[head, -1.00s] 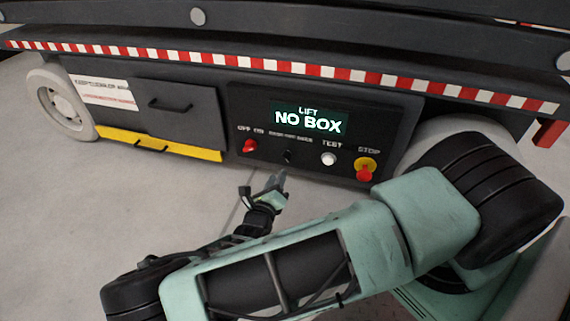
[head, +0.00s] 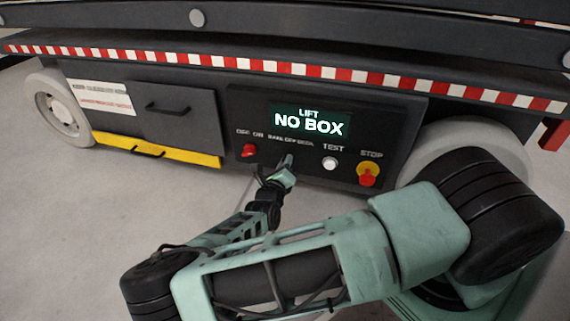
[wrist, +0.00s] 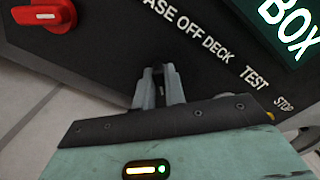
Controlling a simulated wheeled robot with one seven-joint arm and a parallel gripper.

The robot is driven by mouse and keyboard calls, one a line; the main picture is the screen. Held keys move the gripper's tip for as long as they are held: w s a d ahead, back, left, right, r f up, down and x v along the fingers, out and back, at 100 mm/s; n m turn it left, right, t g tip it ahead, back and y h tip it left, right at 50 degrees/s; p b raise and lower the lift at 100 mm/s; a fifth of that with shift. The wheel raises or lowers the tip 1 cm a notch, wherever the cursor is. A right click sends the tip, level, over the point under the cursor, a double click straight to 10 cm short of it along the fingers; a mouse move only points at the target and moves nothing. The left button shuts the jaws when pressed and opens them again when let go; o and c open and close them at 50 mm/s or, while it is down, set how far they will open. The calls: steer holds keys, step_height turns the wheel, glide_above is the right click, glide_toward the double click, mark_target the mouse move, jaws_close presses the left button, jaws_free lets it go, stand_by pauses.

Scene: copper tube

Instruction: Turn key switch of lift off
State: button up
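The lift's dark control panel (head: 240,105) shows "LIFT NO BOX" on its lit screen (head: 308,122). The key switch sits under the "BASE OFF DECK" label, which is readable in the wrist view (wrist: 190,30). In the head view, my gripper (head: 288,163) hides the switch. In the wrist view, the two grey fingers of my gripper (wrist: 159,74) reach up to the panel just below this label. A small dark piece, probably the key (wrist: 158,67), shows between the fingertips. I cannot tell whether the fingers press on it or which way it is turned.
A red rotary switch (head: 249,151) is left of the fingers, and it also shows in the wrist view (wrist: 45,14). A white test button (head: 330,163) and a red stop button on yellow (head: 368,175) are to the right. Pale floor (head: 60,220) lies in front.

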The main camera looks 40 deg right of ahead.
jaws_close()
steer(key=shift+p, duration=0.4)
steer(key=shift+f+n+p, duration=0.1)
steer(key=shift+n+p, duration=3.45)
steer(key=shift+n, duration=0.85)
steer(key=o, duration=0.6)
jaws_free()
